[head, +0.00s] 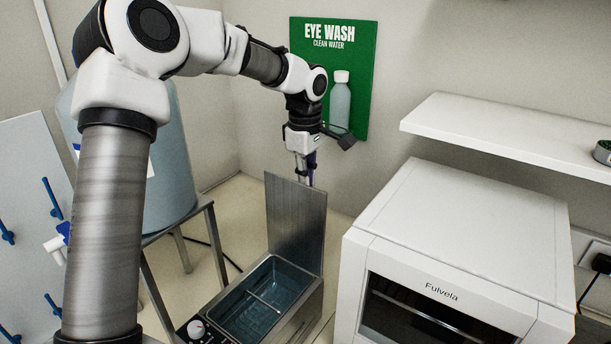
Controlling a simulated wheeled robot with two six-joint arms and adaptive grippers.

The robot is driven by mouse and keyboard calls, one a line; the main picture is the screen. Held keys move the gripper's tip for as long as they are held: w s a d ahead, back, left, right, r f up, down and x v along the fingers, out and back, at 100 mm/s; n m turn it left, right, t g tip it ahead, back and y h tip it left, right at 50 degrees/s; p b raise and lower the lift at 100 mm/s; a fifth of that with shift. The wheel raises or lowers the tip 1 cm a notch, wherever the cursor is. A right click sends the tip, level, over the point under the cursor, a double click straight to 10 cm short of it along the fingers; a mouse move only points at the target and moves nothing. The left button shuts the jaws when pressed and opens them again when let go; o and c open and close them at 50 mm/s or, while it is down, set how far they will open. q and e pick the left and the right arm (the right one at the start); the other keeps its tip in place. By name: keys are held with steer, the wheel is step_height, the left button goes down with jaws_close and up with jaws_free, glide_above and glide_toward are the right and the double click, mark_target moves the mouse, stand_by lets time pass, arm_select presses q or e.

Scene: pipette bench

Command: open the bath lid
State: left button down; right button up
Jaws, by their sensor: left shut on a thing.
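The steel water bath (297,311) stands on the floor side of the bench in the lower middle, with clear water in two compartments and a white knob at its front. Its bath lid (296,222) is a flat metal plate that stands nearly upright at the back of the bath. My left gripper (304,178) is at the top edge of the lid, shut, and appears to hold that edge. The fingertips are partly hidden behind the lid. My right gripper is not in view.
A white Fulvela oven (462,240) stands close to the right of the bath. A white shelf (510,135) is above it. A large blue tank (175,165) on a metal stand is at the left. A green eye wash board (359,60) with a bottle (340,103) hangs behind the gripper.

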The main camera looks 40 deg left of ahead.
arm_select(q)
steer(key=shift+s+f, duration=0.1)
steer(key=shift+f, duration=0.35)
steer(key=c, duration=1.2)
jaws_free()
steer(key=shift+w+a, duration=0.2)
steer(key=shift+w, duration=0.1)
step_height(320, 180, up, 12)
steer(key=shift+s+f, duration=0.1)
steer(key=shift+f, duration=0.1)
